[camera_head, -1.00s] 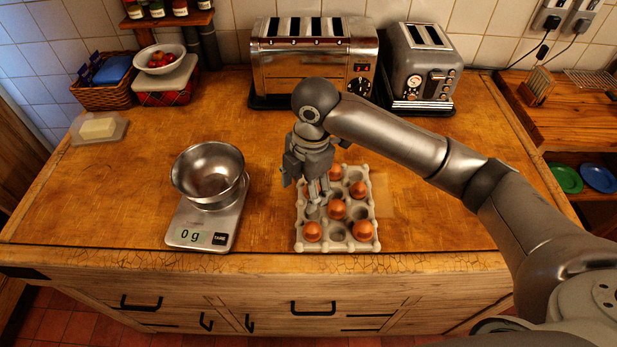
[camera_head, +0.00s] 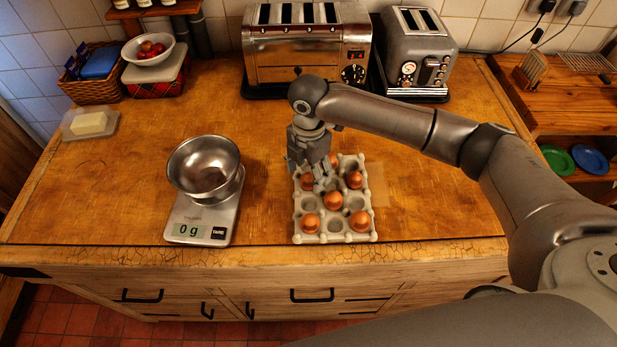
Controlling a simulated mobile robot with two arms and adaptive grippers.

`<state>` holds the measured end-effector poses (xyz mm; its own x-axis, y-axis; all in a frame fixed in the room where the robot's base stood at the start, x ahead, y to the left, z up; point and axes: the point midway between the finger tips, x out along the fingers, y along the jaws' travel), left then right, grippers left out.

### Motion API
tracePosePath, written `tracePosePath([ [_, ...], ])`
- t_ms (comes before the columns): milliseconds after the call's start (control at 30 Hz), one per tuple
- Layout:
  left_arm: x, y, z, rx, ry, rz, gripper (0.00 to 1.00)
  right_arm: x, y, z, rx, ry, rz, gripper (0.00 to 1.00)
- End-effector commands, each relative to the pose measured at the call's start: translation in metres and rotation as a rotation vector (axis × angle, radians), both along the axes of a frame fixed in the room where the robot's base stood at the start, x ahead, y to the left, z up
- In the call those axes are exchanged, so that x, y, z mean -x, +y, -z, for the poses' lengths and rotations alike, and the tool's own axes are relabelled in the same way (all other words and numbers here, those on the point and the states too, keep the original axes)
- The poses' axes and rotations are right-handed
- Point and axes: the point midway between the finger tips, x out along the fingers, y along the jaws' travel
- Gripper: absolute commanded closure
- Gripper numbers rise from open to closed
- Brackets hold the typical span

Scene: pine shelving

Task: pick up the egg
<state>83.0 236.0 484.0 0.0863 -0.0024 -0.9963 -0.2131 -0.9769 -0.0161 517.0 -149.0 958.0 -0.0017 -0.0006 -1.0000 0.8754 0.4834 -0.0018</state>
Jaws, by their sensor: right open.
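Several brown eggs sit in a pale grey egg tray (camera_head: 341,239) on the wooden worktop. One egg (camera_head: 333,200) is in the middle, two eggs, one at front left (camera_head: 311,223) and one at front right (camera_head: 360,221), are in the near row, and another egg (camera_head: 354,180) is at the right. An egg (camera_head: 307,182) at the left is partly hidden by my right gripper (camera_head: 321,184). The right gripper is open and points down over the tray's back left part. Its fingers partly hide the cups there; contact cannot be told. My left gripper is not in view.
A steel bowl (camera_head: 203,166) stands on a kitchen scale (camera_head: 190,213) reading 0 g, left of the tray. Two toasters, a wide one (camera_head: 290,60) and a narrow one (camera_head: 420,52), stand behind. A butter dish (camera_head: 90,124) is at the far left. The worktop between scale and tray is clear.

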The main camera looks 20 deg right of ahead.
Motion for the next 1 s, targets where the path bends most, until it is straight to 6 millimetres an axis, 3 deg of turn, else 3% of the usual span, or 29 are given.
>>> tracePosePath([
  [200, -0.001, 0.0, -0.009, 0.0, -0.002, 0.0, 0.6, -0.001, 0.0, 0.023, 0.0, -0.001, -0.001, 0.37],
  [433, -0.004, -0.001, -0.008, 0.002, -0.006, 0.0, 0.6, -0.001, 0.0, 0.026, 0.0, -0.002, -0.002, 0.37],
  [733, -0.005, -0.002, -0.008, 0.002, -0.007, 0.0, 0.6, -0.001, 0.0, 0.025, 0.0, -0.002, -0.002, 0.72],
  [1000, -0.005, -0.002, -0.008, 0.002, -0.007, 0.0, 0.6, -0.001, 0.0, 0.025, 0.0, -0.002, -0.001, 0.72],
])
